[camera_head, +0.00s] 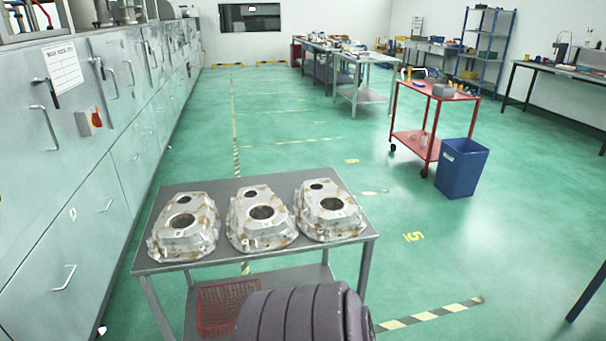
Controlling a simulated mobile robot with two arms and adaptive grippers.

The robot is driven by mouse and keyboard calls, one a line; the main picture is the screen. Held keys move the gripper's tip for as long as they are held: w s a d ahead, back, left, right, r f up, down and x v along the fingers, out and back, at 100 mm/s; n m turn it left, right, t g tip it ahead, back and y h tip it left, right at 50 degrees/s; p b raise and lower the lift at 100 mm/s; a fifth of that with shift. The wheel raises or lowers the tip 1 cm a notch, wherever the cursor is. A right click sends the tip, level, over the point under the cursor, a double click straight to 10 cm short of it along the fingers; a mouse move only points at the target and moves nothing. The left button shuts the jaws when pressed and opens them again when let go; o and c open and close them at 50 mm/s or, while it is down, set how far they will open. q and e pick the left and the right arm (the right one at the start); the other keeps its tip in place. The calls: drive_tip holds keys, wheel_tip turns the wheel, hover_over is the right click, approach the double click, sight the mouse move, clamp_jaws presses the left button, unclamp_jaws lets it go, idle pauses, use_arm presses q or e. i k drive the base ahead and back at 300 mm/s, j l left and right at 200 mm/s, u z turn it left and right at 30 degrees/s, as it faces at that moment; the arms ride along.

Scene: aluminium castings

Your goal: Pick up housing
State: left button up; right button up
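Three silver cast housings with brownish marks lie in a row on a grey metal table (172,264). The left housing (203,240) is at the table's left side, the middle housing (244,237) is at its centre, and the right housing (345,226) is near its right edge. Each has a large round opening and a smaller hole behind it. Neither gripper shows in the head view, and nothing touches the housings except the table. A dark grey ribbed rounded shape at the bottom centre looks like part of my own body and covers part of the lower shelf.
A red wire basket (226,308) sits on the table's lower shelf. Grey cabinets (133,170) line the left side. A red cart (429,135) and a blue bin (461,169) stand at the right. Green floor between table and cart is clear.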

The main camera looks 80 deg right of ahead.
sight(187, 229)
drive_tip(key=k+j+z, duration=0.1)
drive_tip(key=z, duration=2.3)
